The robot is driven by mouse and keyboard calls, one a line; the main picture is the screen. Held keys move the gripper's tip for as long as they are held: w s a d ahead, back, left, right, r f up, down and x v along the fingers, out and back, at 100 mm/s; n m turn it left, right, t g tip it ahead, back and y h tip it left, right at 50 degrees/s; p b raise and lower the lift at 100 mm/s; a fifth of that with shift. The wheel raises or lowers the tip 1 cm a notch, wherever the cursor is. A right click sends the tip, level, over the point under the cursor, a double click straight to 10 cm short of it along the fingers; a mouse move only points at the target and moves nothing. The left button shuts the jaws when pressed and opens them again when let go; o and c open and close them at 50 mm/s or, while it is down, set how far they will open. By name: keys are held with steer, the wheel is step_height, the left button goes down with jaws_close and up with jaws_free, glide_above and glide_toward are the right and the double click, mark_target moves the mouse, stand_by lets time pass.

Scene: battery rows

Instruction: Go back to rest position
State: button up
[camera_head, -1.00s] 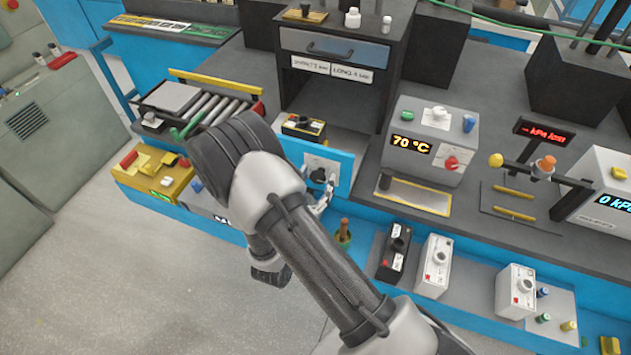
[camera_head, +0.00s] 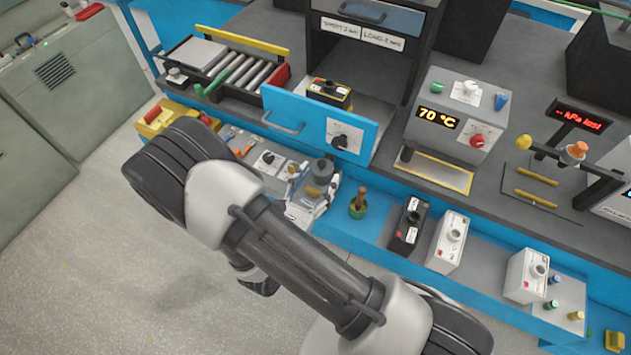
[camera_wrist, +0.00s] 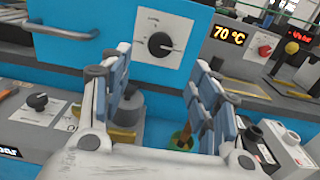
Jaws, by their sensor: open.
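My gripper (camera_head: 314,188) is low in front of the bench, below the blue panel (camera_head: 290,113) with the black dial (camera_head: 340,142). It is partly hidden by my arm in the head view. In the wrist view, the two fingers of my gripper (camera_wrist: 160,88) stand apart with nothing held between them. A grey cylindrical thing (camera_wrist: 131,105) shows partly behind the left finger; I cannot tell whether it touches. The dial (camera_wrist: 160,44) is straight beyond the fingers. A green pot with a brown handle (camera_head: 358,205) stands just right of the gripper.
A black box (camera_head: 408,226) and white boxes (camera_head: 447,242) stand on the lower blue ledge at right. A black-and-yellow box (camera_head: 329,93) sits behind the panel. The 70 °C unit (camera_head: 458,115) is on the bench. Grey floor (camera_head: 110,270) at left is open.

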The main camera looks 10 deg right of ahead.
steer(key=shift+s+a, duration=0.2)
steer(key=shift+s, duration=0.15)
stand_by(0.3)
steer(key=s+d+r+m+g+h, duration=0.2)
steer(key=s+d+r+m+g, duration=0.9)
steer(key=d+r+m+g, duration=0.5)
steer(key=s+a+m+y, duration=0.3)
steer(key=s+m+y, duration=0.3)
steer(key=m+y, duration=0.15)
steer(key=a+r+m+t+y, duration=0.5)
steer(key=r+t, duration=0.1)
steer(key=r, duration=0.1)
steer(key=shift+s+a+r, duration=0.15)
steer(key=shift+s+a, duration=0.25)
steer(key=shift+s, duration=0.05)
